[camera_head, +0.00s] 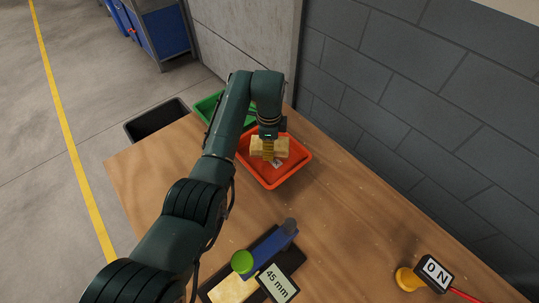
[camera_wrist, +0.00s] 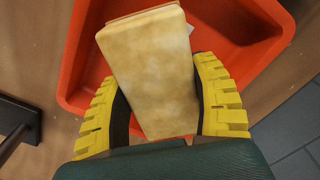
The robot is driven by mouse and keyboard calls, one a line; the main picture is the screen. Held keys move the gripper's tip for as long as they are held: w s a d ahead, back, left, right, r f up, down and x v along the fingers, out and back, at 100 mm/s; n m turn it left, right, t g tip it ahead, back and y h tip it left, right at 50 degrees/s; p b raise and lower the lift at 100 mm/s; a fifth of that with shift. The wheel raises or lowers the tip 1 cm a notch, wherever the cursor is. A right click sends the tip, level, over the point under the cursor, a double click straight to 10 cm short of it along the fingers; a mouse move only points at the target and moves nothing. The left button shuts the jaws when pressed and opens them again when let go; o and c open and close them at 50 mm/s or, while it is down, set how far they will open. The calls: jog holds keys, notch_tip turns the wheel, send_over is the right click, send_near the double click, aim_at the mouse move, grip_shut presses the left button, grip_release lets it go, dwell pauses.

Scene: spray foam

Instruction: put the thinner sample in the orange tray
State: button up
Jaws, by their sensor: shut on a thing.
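My gripper (camera_head: 268,152), with yellow fingers, is shut on a tan foam sample (camera_head: 283,147). In the wrist view the sample (camera_wrist: 150,70) is a rough block held between both fingers (camera_wrist: 157,80). It is over the orange tray (camera_head: 270,180), within its outline in the head view; I cannot tell whether it touches the tray floor. The tray's rim also shows in the wrist view (camera_wrist: 80,60). Another pale yellow foam piece (camera_head: 233,289) lies at the dark measuring stand near the front edge. The pictures do not clearly show which piece is thinner.
The measuring stand has a blue arm (camera_head: 275,247), a green knob (camera_head: 242,262) and a "45 mm" display (camera_head: 277,283). A green tray (camera_head: 207,106) and a black bin (camera_head: 156,121) are behind. An "ON" sign (camera_head: 436,273) stands front right. The table's right middle is clear.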

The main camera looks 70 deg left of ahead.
jog(key=shift+f+b, duration=0.4)
jog(key=shift+f, duration=1.15)
jog(key=shift+f, duration=0.2)
jog(key=o, duration=1.2)
notch_tip(320, 180, up, 12)
jog(key=p, duration=0.3)
jog(key=shift+r+p, duration=0.2)
jog(key=shift+p, duration=0.1)
